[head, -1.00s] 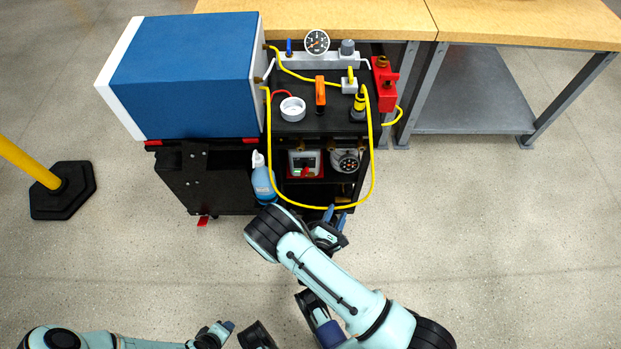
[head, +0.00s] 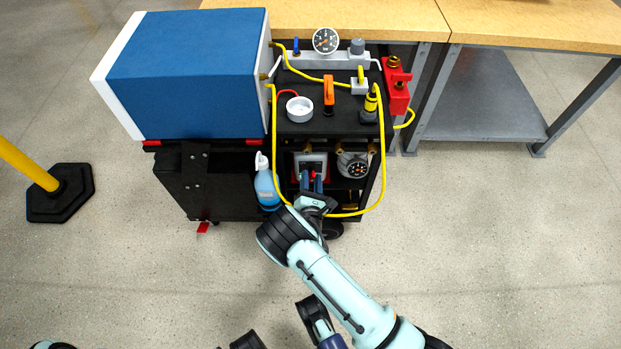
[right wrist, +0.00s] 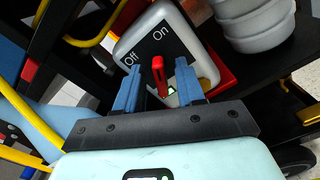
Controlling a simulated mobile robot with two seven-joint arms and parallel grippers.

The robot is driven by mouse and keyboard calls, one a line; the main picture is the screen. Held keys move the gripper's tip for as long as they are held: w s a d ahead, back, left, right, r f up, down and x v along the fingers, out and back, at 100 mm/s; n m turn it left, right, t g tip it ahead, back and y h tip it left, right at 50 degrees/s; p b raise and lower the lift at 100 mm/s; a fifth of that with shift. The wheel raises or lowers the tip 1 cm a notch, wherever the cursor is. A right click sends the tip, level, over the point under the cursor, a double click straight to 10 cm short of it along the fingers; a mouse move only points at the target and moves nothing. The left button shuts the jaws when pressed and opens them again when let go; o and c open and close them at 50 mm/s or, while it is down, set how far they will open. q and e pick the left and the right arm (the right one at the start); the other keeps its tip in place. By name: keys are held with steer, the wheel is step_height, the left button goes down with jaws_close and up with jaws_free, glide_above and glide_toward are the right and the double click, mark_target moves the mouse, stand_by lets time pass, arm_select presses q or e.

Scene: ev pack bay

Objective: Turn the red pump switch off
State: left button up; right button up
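The red pump switch (right wrist: 158,75) is a small lever on a grey box with a black face plate (right wrist: 180,52) marked "Off" and "On". A small green patch shows beside the lever's base. In the head view the grey box (head: 311,160) sits on the cart's shelf below the top, partly hidden by my gripper. My right gripper (head: 312,181) reaches into the shelf opening. In the right wrist view its two blue fingers (right wrist: 158,86) are apart, one on each side of the lever, with visible gaps. I cannot tell which label the lever points to.
A yellow hose (head: 384,160) loops down in front of the shelf, close to my right arm. A blue spray bottle (head: 266,187) stands left of the opening. A round gauge unit (head: 353,165) sits right of the switch box. Open floor lies right of the cart.

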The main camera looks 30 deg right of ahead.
arm_select(q)
steer(key=shift+s+f, duration=0.3)
steer(key=shift+s, duration=0.1)
arm_select(e)
steer(key=shift+w+d, duration=0.35)
steer(key=shift+w, duration=0.2)
jaws_close()
